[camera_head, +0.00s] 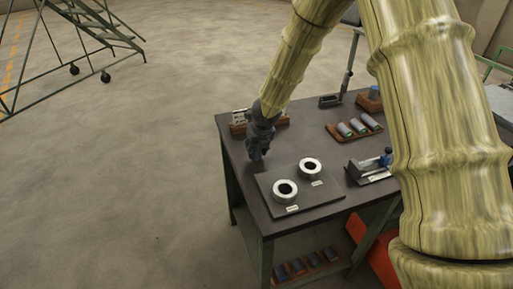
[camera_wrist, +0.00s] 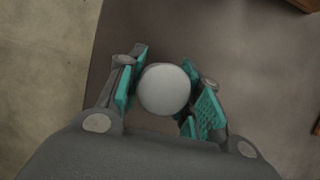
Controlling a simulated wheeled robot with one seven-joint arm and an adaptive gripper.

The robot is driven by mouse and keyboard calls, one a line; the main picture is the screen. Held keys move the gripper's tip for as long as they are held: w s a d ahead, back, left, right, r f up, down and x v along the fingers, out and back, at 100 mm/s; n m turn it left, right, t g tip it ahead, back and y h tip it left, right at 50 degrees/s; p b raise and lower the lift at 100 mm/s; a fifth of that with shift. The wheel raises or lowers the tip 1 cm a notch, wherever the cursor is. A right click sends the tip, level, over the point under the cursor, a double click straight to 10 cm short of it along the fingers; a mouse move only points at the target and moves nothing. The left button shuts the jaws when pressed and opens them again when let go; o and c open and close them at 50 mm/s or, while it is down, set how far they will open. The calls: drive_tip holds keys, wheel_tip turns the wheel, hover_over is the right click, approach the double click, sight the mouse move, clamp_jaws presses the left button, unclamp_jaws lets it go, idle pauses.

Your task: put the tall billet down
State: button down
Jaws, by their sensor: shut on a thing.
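My gripper (camera_head: 257,156) is low over the left part of the dark tabletop, left of the dark plate. In the wrist view my gripper (camera_wrist: 166,98) has its teal-padded fingers on both sides of the tall billet (camera_wrist: 164,89). It is shut on the billet. Only the billet's pale round end shows, so its length is hidden. In the head view I cannot make out the billet apart from the fingers. I cannot tell whether its lower end touches the table (camera_head: 232,165).
A dark plate (camera_head: 272,207) bears two pale rings (camera_head: 285,190) (camera_head: 311,168) with dark holes. A wooden rack (camera_head: 338,131) with grey cylinders and a blue-handled fixture (camera_head: 375,166) stand to the right. A wooden tray (camera_head: 237,129) lies behind my gripper. The table's left edge is close.

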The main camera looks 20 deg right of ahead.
drive_tip(key=shift+f, duration=0.1)
idle(0.3)
drive_tip(key=c, duration=1)
unclamp_jaws()
drive_tip(key=shift+s+r, duration=0.15)
drive_tip(key=shift+r, duration=0.45)
drive_tip(key=v, duration=1.1)
drive_tip(key=shift+s+f+b, duration=0.1)
drive_tip(key=shift+b, duration=0.2)
